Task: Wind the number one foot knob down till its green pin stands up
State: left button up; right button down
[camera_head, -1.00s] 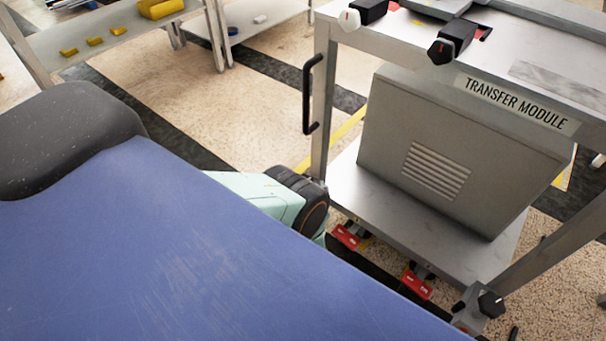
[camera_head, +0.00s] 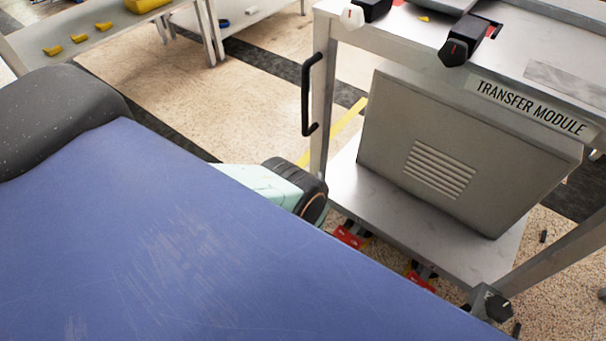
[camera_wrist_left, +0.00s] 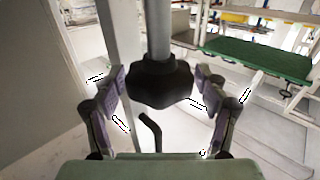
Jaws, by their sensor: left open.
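In the left wrist view a black lobed knob (camera_wrist_left: 160,86) sits on a grey upright shaft. My left gripper (camera_wrist_left: 160,77) is open, with one finger on each side of the knob and a visible gap on both sides. I cannot read a number on this knob, and no green pin shows. In the head view a black foot knob (camera_head: 490,304) is at the low right corner of the transfer module (camera_head: 350,185). My left gripper is hidden there behind my blue body. My right gripper is in neither view.
Red tags (camera_head: 347,237) sit under the module's lower shelf, partly hidden by my body. A black handle (camera_head: 308,95) is on the module's left post. A bent black rod (camera_wrist_left: 152,132) is below the knob in the wrist view. A shelf with yellow pieces (camera_head: 103,28) stands far left.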

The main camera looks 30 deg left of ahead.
pick_arm(q)
jog(key=shift+c, duration=0.3)
jog(key=c, duration=1.1)
jog(key=shift+h, duration=0.3)
jog(key=m+t+h, duration=0.3)
jog(key=m+h, duration=0.1)
jog(key=shift+h+p, duration=0.4)
jog(key=m+t+h, duration=0.1)
jog(key=m+h, duration=0.2)
jog(key=h, duration=0.2)
jog(key=shift+w+m+h, duration=0.1)
jog(key=shift+m+h, duration=0.2)
jog(key=shift+m, duration=0.1)
jog(key=m+h, duration=0.3)
jog(key=h, duration=0.2)
jog(key=shift+d+h+b, duration=0.15)
jog(key=shift+h+b, duration=0.15)
jog(key=shift+b, duration=0.1)
jog(key=shift+d+m+g+h, duration=0.2)
jog(key=shift+m+g+h, duration=0.8)
jog(key=shift+m+h, duration=0.75)
jog(key=shift+d+r+g+h, duration=0.1)
jog(key=shift+g+h, duration=0.2)
jog(key=shift+h, duration=0.25)
